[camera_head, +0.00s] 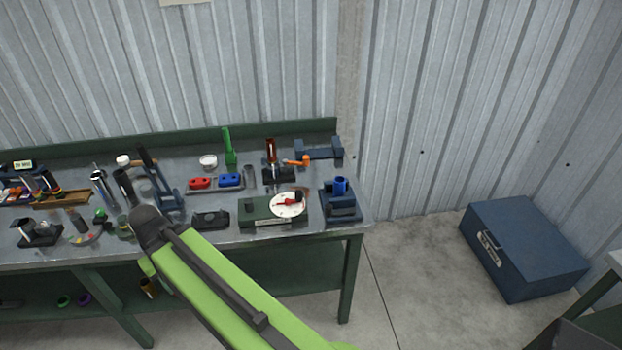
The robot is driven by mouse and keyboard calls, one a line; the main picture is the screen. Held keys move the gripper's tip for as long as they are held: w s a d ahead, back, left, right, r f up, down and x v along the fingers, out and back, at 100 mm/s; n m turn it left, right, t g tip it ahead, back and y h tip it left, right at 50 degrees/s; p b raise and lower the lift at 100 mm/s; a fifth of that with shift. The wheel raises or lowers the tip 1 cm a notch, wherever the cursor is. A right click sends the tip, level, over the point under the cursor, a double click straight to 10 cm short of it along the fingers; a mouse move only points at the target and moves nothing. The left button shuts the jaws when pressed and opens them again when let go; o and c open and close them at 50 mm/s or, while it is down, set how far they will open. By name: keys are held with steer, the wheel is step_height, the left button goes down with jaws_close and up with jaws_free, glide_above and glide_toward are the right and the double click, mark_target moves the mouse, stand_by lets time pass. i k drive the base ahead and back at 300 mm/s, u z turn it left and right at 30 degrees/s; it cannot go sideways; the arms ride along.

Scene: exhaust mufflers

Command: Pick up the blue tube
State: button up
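A short blue tube (340,185) stands upright in a dark blue vise-like fixture (342,207) at the right end of the workbench. Its open top shows and its lower part is hidden in the fixture. My green and black arm reaches up from the bottom middle of the view to a dark joint over the bench's front edge, left of the tube. Nothing touches the tube except the fixture.
The grey workbench (350,226) is crowded: a green box with a white dial (289,205), red and blue parts (230,180), a copper-coloured tube (271,150) and a dark blue bracket (320,150). A blue chest (523,245) stands on the floor at right. Floor between is clear.

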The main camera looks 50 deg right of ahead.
mark_target(340, 181)
steer(key=z, duration=0.2)
steer(key=i, duration=1.2)
steer(key=z, duration=0.55)
